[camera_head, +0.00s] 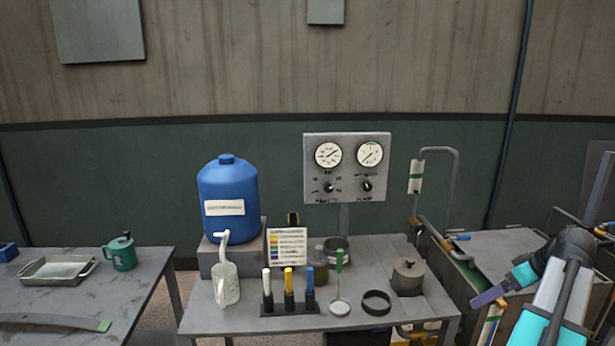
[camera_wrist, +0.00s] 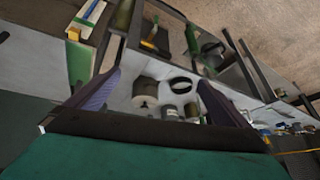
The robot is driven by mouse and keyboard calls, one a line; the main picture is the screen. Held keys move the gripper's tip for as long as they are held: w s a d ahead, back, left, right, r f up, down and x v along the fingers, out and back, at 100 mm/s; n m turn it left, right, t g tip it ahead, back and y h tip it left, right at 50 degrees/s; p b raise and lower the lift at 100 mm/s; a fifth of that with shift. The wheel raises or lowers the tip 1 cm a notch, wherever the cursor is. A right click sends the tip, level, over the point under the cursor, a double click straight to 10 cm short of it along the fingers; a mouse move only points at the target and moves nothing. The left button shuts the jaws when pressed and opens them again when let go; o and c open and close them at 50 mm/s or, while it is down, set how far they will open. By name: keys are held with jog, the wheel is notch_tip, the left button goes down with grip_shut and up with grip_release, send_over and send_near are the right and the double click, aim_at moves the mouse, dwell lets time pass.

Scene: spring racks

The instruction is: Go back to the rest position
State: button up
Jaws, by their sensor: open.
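My gripper (camera_head: 478,301) is at the right in the head view, to the right of the middle table, with its purple fingers pointing left and down. In the wrist view, the two fingers of my gripper (camera_wrist: 158,82) stand wide apart with nothing held between them. My white and teal arm comes up from the lower right corner of the head view. Through the gap between the fingers, the wrist view shows a black ring (camera_wrist: 181,85) and a grey lidded pot (camera_wrist: 145,92) on the table, apart from the fingers.
The middle table (camera_head: 390,322) holds a blue water barrel (camera_head: 227,190), a white jug (camera_head: 226,288), a rack of coloured rods (camera_head: 289,308) and a gauge panel (camera_head: 347,193). A bench (camera_head: 510,247) stands close behind my gripper. A left table (camera_head: 130,290) holds a tray (camera_head: 58,270).

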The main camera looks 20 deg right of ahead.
jog(key=w+a+f+g+y+b, duration=0.1)
jog(key=w+a+f, duration=0.3)
jog(key=f, duration=0.2)
jog(key=w+a+f+g+y, duration=0.1)
jog(key=w+a+f, duration=0.3)
jog(key=f, duration=0.3)
jog(key=w+a+f+m+g+b, duration=0.1)
jog(key=w+a+f+g+b, duration=0.15)
jog(key=a+f, duration=0.95)
jog(key=w+a+f+g+b, duration=0.1)
jog(key=w+a+f+g, duration=0.15)
jog(key=a+f, duration=0.95)
jog(key=s+a+f+g+b, duration=0.1)
jog(key=s+a+f, duration=0.2)
jog(key=a+f, duration=0.4)
jog(key=s+a+f+g+b, duration=0.1)
jog(key=s+a+f, duration=0.2)
jog(key=a+f, duration=0.4)
jog(key=s+a+f+g+h+b, duration=0.2)
jog(key=s+a+f+h, duration=0.1)
jog(key=s+a+f, duration=0.7)
jog(key=s+f, duration=0.1)
jog(key=s, duration=0.3)
jog(key=shift+s+a+f+n+g+b, duration=0.3)
jog(key=shift+a+n+g, duration=0.05)
jog(key=shift+n+g, duration=0.05)
